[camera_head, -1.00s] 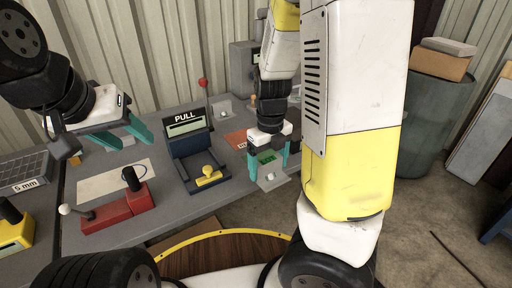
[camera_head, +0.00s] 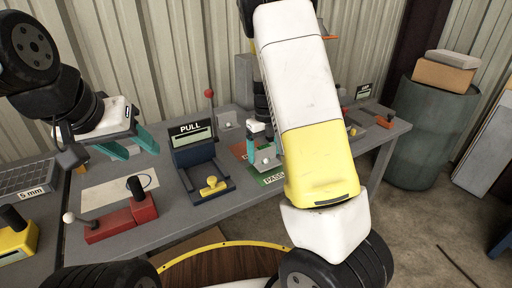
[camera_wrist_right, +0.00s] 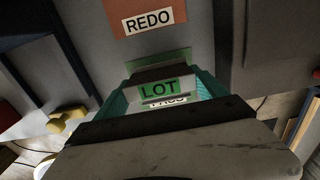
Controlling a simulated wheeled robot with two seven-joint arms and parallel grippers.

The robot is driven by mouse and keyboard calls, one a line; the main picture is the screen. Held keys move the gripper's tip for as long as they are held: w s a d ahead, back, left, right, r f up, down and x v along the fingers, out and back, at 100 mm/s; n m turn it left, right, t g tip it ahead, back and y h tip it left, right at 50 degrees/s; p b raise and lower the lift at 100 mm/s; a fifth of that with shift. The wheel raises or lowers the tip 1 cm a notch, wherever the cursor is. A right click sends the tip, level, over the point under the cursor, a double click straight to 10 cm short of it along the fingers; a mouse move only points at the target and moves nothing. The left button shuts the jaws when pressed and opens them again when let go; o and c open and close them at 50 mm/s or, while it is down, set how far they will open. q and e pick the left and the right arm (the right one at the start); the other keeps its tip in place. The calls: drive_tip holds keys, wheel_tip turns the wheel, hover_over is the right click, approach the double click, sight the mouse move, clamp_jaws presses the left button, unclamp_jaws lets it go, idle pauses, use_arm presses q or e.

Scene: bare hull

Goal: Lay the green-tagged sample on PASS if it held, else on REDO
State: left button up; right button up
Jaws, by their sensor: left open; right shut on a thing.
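The sample, a grey plate (camera_head: 264,160) with a green tag marked LOT (camera_wrist_right: 159,89), is between the teal fingers of my right gripper (camera_head: 264,152), which is shut on it. It is over the green PASS mat (camera_head: 271,179), whose label is partly covered in the right wrist view; I cannot tell whether it touches. The orange REDO mat (camera_wrist_right: 150,14) lies beside PASS, with no sample seen on its visible part. The blue PULL tester (camera_head: 196,165) has a small screen (camera_head: 191,138), too small to read. My left gripper (camera_head: 139,149) is open and empty above the bench.
A red block with a black handle (camera_head: 125,217) and a white sheet (camera_head: 118,190) are at the left. A red-knobbed lever (camera_head: 209,94) stands behind the tester. My right arm hides part of the bench. A green bin (camera_head: 425,135) stands at the right.

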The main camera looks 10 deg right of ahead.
drive_tip(key=shift+f, duration=1.2)
drive_tip(key=shift+f, duration=0.15)
drive_tip(key=o, duration=1.5)
